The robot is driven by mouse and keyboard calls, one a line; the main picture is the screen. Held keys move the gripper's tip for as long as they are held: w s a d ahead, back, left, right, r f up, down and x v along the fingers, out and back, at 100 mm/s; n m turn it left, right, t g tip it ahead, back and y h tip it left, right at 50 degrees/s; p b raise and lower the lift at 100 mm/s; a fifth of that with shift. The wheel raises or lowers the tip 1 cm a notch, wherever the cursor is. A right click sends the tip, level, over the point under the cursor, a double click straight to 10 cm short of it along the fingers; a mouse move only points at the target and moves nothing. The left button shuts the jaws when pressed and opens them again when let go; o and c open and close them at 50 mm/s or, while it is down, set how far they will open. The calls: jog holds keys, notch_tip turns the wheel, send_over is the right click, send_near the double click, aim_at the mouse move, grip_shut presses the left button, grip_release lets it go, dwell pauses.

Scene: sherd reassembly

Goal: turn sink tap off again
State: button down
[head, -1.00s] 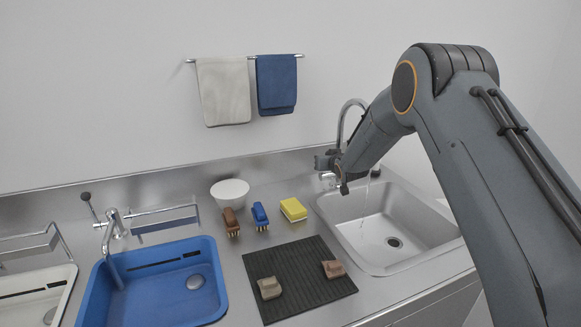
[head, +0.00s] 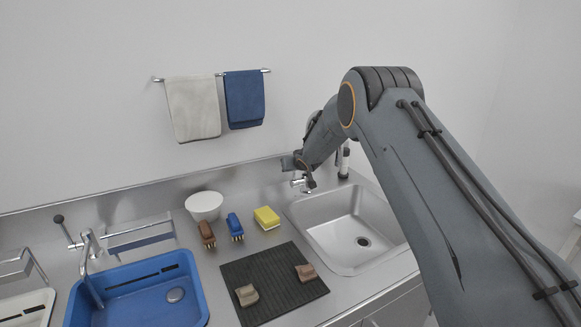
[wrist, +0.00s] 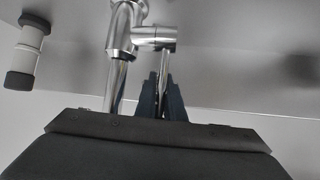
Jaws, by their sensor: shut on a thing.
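The steel sink tap (head: 301,183) stands at the back left of the metal sink (head: 325,213), its upper part mostly hidden behind my arm in the head view. In the wrist view, the tap's chrome body (wrist: 122,35) is at the top, with a thin lever (wrist: 164,68) pointing down from its side joint. My gripper (head: 293,163) is at the tap. Its dark fingers, seen in the wrist view (wrist: 162,92), are shut on the lever. No water stream shows over the visible part of the basin.
A white cylinder with black ends (wrist: 29,48) stands beside the tap. A yellow sponge (head: 266,217), two brushes, a white bowl (head: 204,205) and a dark mat (head: 272,275) with two sherds lie to the left. A blue basin (head: 140,300) is farther left.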

jog(key=shift+r, duration=0.2)
jog(key=c, duration=1.9)
grip_release()
jog(key=shift+o, duration=0.2)
jog(key=shift+f, duration=0.1)
jog(key=b+v, duration=0.2)
jog(key=v, duration=0.5)
jog(key=shift+s+r+b, duration=0.25)
jog(key=shift+b, duration=0.05)
jog(key=shift+d, duration=0.1)
